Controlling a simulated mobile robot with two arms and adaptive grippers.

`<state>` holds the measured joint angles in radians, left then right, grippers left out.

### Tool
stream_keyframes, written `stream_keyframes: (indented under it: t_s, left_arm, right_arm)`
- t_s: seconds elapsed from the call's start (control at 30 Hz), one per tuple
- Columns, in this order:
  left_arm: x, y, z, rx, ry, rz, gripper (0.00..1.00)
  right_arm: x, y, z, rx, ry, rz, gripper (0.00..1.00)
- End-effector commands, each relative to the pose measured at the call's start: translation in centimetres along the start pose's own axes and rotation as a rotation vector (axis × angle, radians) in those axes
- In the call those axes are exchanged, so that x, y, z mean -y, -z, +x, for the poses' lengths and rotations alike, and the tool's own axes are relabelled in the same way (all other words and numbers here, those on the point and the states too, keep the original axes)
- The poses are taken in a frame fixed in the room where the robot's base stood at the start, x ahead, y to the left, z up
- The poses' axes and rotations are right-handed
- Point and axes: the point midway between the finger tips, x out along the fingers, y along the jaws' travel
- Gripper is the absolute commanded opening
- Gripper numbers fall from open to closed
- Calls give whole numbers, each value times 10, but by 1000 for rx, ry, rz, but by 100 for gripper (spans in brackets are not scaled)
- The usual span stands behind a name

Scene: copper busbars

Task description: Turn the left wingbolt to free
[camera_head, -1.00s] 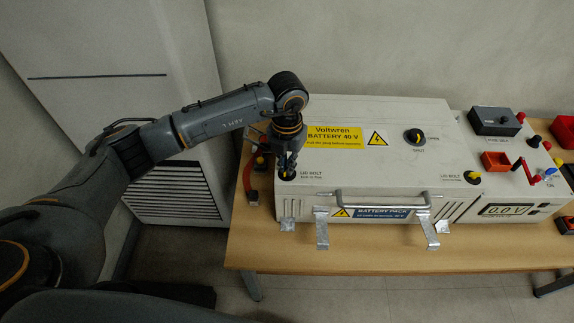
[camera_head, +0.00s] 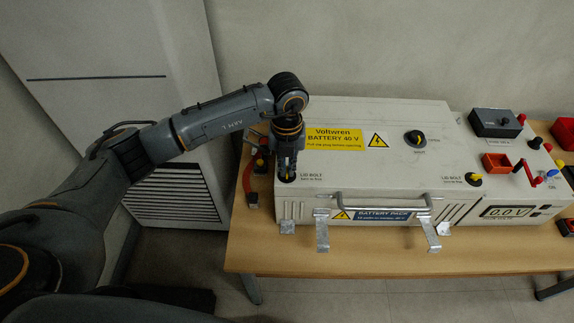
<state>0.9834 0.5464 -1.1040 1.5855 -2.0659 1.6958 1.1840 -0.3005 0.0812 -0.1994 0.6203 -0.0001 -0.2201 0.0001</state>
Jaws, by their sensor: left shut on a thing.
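The battery box (camera_head: 360,182) is a white case on the wooden table, with a yellow "BATTERY 40 V" label. The left wingbolt (camera_head: 286,179) is at the box lid's front left corner, beside a "LID BOLT" label, its yellow part just showing under my fingers. My left gripper (camera_head: 287,170) points straight down over it and is shut on it. The fingers hide most of the bolt, so its turn angle is hard to tell. My right gripper is not in view.
A metal handle (camera_head: 382,195) and two brackets are on the box front. A black knob (camera_head: 414,138) sits on the lid.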

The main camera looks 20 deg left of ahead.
Motion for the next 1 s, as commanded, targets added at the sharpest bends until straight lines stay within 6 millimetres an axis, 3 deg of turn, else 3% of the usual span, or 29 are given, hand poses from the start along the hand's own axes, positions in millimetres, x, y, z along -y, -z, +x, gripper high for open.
stream_keyframes:
  t_s: [0.23,0.37,0.77,1.0]
  left_arm:
    - [0,-2,-2,5,2,-3,0]
    - [0,-1,-1,4,2,-3,28]
    - [0,-1,-7,2,1,0,28]
    - [0,-2,-50,7,2,0,28]
  right_arm:
    - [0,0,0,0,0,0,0]
    - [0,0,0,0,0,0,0]
    - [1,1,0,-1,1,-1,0]
    - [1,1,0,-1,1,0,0]
